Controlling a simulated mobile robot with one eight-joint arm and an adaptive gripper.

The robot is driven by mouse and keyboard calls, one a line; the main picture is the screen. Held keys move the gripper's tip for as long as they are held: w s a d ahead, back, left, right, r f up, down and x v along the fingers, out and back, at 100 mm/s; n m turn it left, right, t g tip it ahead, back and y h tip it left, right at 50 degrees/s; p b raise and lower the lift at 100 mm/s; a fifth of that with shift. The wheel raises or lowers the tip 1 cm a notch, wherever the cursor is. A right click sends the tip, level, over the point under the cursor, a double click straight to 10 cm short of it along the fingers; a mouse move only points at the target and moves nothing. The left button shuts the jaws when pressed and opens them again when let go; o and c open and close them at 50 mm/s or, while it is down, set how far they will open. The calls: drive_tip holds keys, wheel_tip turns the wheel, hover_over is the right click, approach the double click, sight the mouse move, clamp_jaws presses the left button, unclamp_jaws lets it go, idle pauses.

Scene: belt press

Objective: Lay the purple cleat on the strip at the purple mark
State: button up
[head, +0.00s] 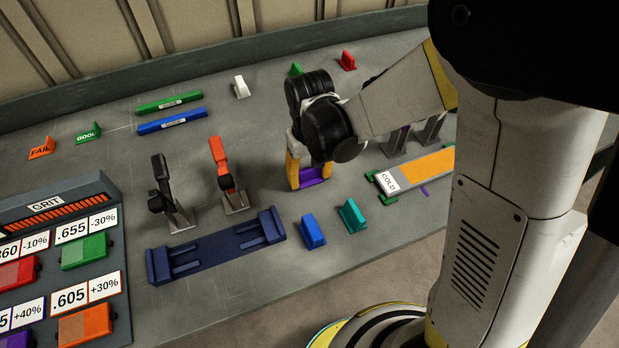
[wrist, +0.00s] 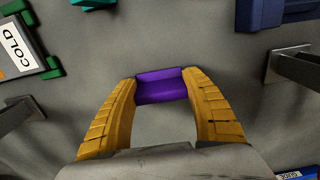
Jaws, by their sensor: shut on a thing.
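The purple cleat (head: 313,174) is between the yellow fingers of my gripper (head: 309,178). In the wrist view the purple cleat (wrist: 161,84) spans between both fingertips of my gripper (wrist: 162,92), which is shut on it. It is close over the grey table; I cannot tell whether it touches. The orange strip (head: 426,168) lies to the right on a press bed with a white COLD label (head: 390,182). A small purple mark (head: 425,191) shows at the strip's near side. The COLD label (wrist: 14,48) is at upper left in the wrist view; my arm hides part of the bed.
A blue cleat (head: 313,232) and a teal cleat (head: 352,216) stand in front of my gripper. A navy cradle (head: 215,247) lies to the left. Upright clamps (head: 228,175) stand behind it. Bare table separates my gripper from the strip.

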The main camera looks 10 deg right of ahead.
sight(310, 175)
drive_tip(key=shift+r, duration=0.15)
drive_tip(key=o, duration=1.1)
drive_tip(key=shift+f, duration=0.2)
drive_tip(key=shift+o, duration=0.2)
wheel_tip(310, 175, up, 13)
drive_tip(key=p, duration=0.5)
drive_tip(key=s+d+r+m+t, duration=0.3)
drive_tip(key=s+d+r+t, duration=0.4)
drive_tip(key=d, duration=0.6)
drive_tip(key=shift+s+d+r, duration=0.2)
drive_tip(key=shift+s+r, duration=0.9)
drive_tip(key=shift+s, duration=0.55)
